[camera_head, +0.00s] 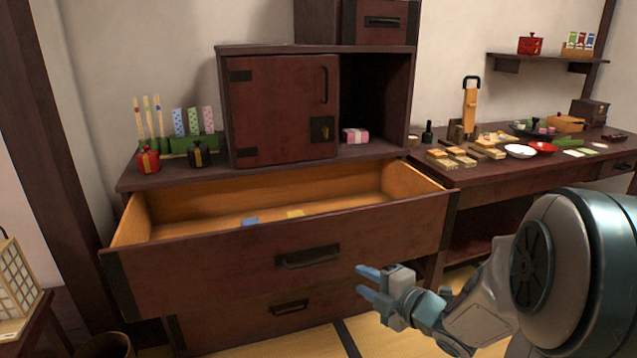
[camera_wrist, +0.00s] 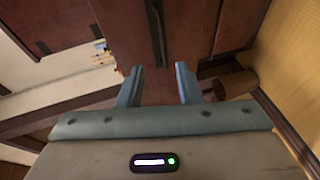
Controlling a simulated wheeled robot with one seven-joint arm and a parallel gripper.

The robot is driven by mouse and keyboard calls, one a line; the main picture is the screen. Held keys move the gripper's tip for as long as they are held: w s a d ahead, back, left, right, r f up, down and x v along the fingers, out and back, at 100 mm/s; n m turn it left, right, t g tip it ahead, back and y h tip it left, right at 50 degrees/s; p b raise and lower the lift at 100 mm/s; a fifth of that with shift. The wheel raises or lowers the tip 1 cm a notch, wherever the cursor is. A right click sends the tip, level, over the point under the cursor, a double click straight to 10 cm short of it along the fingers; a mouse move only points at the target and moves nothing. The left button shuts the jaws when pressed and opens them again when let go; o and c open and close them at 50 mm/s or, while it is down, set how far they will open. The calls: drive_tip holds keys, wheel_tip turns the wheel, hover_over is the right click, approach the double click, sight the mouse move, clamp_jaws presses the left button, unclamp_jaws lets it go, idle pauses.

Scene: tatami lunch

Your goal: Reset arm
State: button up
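My gripper (camera_head: 366,281) is in front of the dark wooden chest, to the right of the black handle of its open drawer (camera_head: 385,229). Its two blue fingers are apart with nothing between them. In the wrist view my gripper (camera_wrist: 158,85) also shows open and empty, with dark red wood and a black metal strip beyond the fingers. My arm comes in from the right side of the head view.
The open drawer sticks out and holds a blue item (camera_head: 250,222) and a yellow item (camera_head: 295,214). A closed lower drawer (camera_head: 240,325) is beneath. A side table (camera_head: 520,180) with food and dishes stands right. A lantern (camera_head: 18,280) is at left.

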drive_tip(key=s+d+r+m+g+h+p, duration=0.1)
drive_tip(key=s+d+r+m+h+p, duration=0.1)
drive_tip(key=d+r+m+h+p, duration=0.45)
drive_tip(key=s+d+r+m+g+h+p, duration=0.1)
drive_tip(key=r+m+h+p, duration=0.2)
drive_tip(key=r+m+p, duration=0.55)
drive_tip(key=s+a+r+m+g+p, duration=0.2)
drive_tip(key=s+r+m+g+p, duration=0.2)
drive_tip(key=s+r+p, duration=0.3)
drive_tip(key=s+a+r+m+g+p, duration=0.3)
drive_tip(key=s+r+p, duration=0.4)
drive_tip(key=s, duration=0.3)
drive_tip(key=shift+a+r+m+g+y, duration=0.15)
drive_tip(key=shift+r+m+g+y, duration=0.25)
drive_tip(key=shift+r+m, duration=0.45)
